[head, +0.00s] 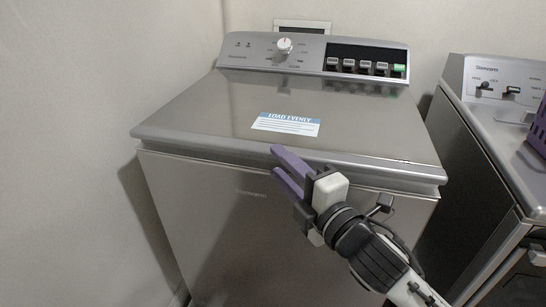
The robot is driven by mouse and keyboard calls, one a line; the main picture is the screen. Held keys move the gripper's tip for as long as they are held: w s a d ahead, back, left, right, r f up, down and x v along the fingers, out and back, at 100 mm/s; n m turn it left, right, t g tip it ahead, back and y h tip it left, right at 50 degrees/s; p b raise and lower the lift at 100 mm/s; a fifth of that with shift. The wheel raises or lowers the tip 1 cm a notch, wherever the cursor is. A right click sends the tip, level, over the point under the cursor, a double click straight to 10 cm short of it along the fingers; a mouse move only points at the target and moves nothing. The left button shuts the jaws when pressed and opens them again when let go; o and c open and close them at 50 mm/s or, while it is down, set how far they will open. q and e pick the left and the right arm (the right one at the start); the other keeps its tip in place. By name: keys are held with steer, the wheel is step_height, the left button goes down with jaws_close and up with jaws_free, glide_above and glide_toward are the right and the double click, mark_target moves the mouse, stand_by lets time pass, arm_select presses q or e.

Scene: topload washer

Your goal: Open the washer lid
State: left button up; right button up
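The grey topload washer (230,230) stands in the middle of the head view. Its lid (190,110) lies flat and closed on top, with a blue and white label (286,124) on it. My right gripper (279,164) is in front of the lid's front edge, with its two purple fingers pointing up and left. The fingers are apart and nothing shows between them. The upper fingertip overlaps the lid's front edge in the picture; I cannot tell whether it touches. My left gripper is not in view.
The washer's control panel (318,58) with a knob and buttons rises at the back. A second machine (492,135) stands on the right across a narrow gap, with a purple basket (538,130) on it. A plain wall (75,120) is close on the left.

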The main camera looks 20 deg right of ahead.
mark_target(272, 157)
steer(key=shift+w+a, duration=0.2)
steer(key=shift+w, duration=0.7)
steer(key=shift+w+a, duration=0.2)
steer(key=shift+w, duration=0.7)
jaws_close()
